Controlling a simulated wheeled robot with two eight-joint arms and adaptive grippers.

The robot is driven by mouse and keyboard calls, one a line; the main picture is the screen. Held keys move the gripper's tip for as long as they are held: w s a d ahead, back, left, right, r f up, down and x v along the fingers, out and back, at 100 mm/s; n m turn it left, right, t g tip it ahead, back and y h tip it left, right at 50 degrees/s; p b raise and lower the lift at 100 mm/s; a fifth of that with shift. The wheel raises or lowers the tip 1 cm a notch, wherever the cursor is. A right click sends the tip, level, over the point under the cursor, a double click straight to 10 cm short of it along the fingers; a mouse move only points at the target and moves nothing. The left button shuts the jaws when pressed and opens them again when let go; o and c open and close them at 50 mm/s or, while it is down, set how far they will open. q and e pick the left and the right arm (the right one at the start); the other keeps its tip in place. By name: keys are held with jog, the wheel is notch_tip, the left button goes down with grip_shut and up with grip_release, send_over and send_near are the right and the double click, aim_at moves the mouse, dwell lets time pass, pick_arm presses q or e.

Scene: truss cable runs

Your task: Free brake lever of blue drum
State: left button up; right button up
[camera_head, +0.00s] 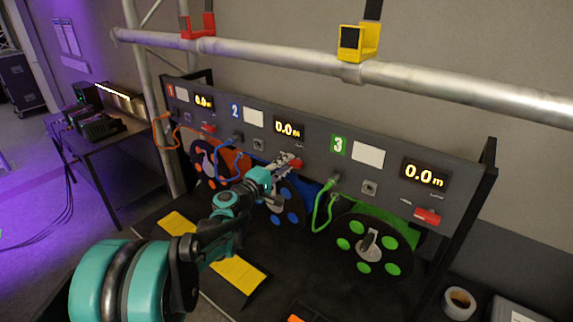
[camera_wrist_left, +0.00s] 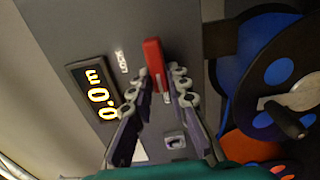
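The blue drum (camera_head: 291,217), with blue round spots, sits under the panel's number 2 section; it also shows at the right of the left wrist view (camera_wrist_left: 262,69) with its crank handle (camera_wrist_left: 287,121). Its red brake lever (camera_head: 297,163) is on the panel beside the lettering. In the left wrist view the lever (camera_wrist_left: 154,57) stands between my fingertips, apart from at least the right one. My left gripper (camera_head: 284,161) is open at the lever; it also shows in the left wrist view (camera_wrist_left: 160,82). My right gripper is out of view.
The panel (camera_head: 315,141) has more red levers for drum 1 (camera_head: 208,127) and drum 3 (camera_head: 427,216). The green drum (camera_head: 368,245) is to the right. Blue (camera_head: 222,148) and green cables (camera_head: 320,211) hang near the panel. A truss pipe (camera_head: 287,61) crosses above.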

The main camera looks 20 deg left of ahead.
pick_arm(q)
jog(key=o, duration=0.3)
jog(key=shift+a, duration=0.1)
jog(key=v, duration=1.2)
jog(key=s+d+f+m+g+b, duration=0.75)
jog(key=s+d+f, duration=0.5)
jog(key=f, duration=0.25)
jog(key=s+a+f+m+g+y+b, duration=0.2)
jog(key=s+f+m+y, duration=0.4)
jog(key=s+f, duration=0.5)
jog(key=s+a+b, duration=0.1)
jog(key=s+b, duration=0.1)
jog(key=shift+f+m+b, duration=0.2)
jog(key=shift+m+b, duration=0.15)
